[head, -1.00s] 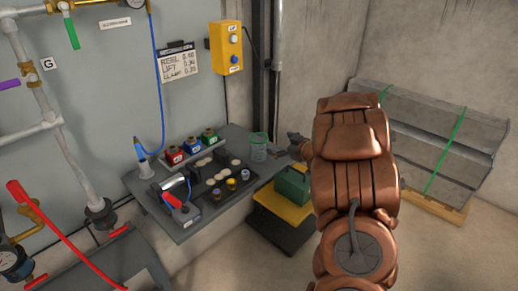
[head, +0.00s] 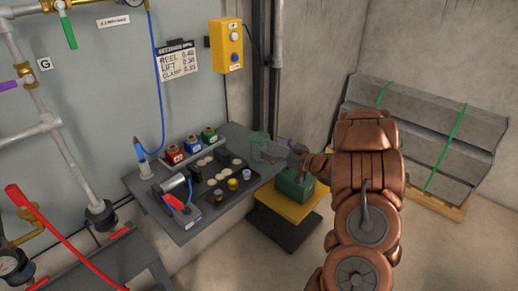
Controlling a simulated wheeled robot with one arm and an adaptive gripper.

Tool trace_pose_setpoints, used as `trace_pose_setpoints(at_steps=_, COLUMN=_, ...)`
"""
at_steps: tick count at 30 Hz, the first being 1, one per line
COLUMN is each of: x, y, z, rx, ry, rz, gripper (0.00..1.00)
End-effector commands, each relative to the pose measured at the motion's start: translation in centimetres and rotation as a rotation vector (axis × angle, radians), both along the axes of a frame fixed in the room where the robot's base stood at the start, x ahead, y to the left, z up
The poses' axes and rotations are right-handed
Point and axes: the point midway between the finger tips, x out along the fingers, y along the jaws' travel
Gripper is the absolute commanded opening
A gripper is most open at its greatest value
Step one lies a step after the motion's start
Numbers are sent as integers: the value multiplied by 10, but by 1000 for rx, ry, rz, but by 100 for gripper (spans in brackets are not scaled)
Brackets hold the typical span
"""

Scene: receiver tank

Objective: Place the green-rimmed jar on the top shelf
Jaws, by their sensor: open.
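The green-rimmed jar (head: 260,147) is a clear jar that stands upright near the right end of the grey shelf (head: 185,235) on the wall. My gripper (head: 279,151) is at the right of the jar, at about its height, with its fingers pointing left toward it. The gripper is open and small in this view. I cannot tell whether a finger touches the jar. My copper-coloured arm hides part of the area behind it. I cannot tell which surface is the top shelf.
A dark tray (head: 222,183) with pale discs and small knobs lies left of the jar. Red, blue and green spools (head: 191,144) stand behind it. A green box (head: 295,186) sits on a yellow-topped stand (head: 284,206) below my gripper. Grey sheets (head: 430,130) lean at the right wall.

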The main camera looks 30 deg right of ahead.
Motion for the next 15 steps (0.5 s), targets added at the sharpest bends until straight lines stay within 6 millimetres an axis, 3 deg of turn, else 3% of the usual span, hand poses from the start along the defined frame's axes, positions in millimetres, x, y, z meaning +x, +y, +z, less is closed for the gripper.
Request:
trace_pose_setpoints(at_steps=9, x=37, y=16, z=4, rx=1, ry=-2, rz=6, gripper=95)
trace_pose_setpoints(at_steps=15, x=45, y=18, z=2, rx=1, ry=0, rz=4, gripper=95)
